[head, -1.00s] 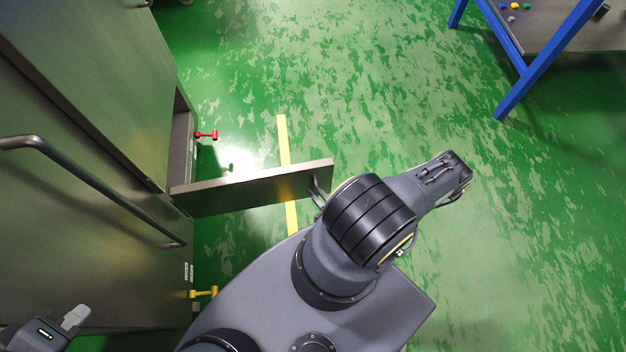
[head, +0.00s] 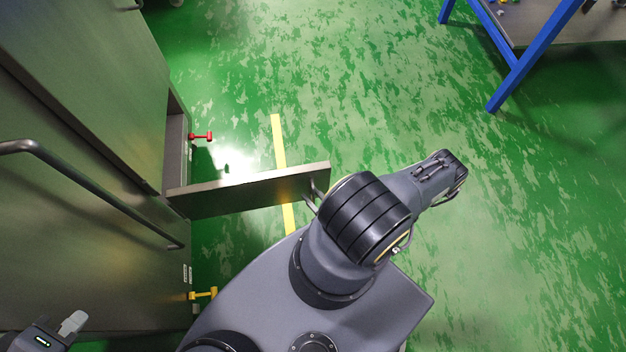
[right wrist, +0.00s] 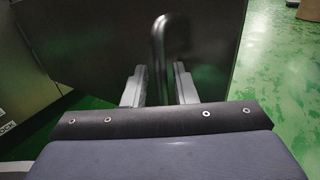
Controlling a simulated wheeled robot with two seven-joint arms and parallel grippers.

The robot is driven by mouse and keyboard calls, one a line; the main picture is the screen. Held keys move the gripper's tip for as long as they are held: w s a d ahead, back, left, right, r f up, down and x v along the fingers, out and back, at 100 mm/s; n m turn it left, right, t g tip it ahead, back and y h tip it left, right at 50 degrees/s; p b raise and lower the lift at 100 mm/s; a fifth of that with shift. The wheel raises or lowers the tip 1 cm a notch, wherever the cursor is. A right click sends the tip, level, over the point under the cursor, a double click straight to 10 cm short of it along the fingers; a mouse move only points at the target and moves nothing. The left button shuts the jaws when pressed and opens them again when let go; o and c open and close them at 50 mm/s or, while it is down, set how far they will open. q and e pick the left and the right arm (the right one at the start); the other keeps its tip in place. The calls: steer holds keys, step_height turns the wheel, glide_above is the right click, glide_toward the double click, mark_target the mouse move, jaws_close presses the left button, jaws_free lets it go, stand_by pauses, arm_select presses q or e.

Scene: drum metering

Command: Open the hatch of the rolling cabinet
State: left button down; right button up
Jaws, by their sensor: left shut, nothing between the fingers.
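The rolling cabinet (head: 70,185) stands at the left of the head view. Its hatch (head: 250,192) is swung out and stands well away from the front, over the floor. A bar handle (head: 314,192) is on the hatch near its free end, and it also shows in the right wrist view (right wrist: 159,55). My right gripper (right wrist: 160,72) has its fingers apart, one on each side of the handle, with a gap visible; in the head view my arm hides it. My left gripper (head: 72,323) is shut and empty at the bottom left, by the cabinet.
A long bar handle (head: 95,190) runs across the cabinet's upper panel. A red knob (head: 203,136) and a yellow knob (head: 204,293) stick out from its side. A yellow line (head: 279,145) marks the green floor. A blue-legged table (head: 530,65) stands at the top right; the floor between is clear.

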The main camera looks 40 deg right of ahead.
steer(key=s, duration=0.7)
steer(key=shift+s+a, duration=0.35)
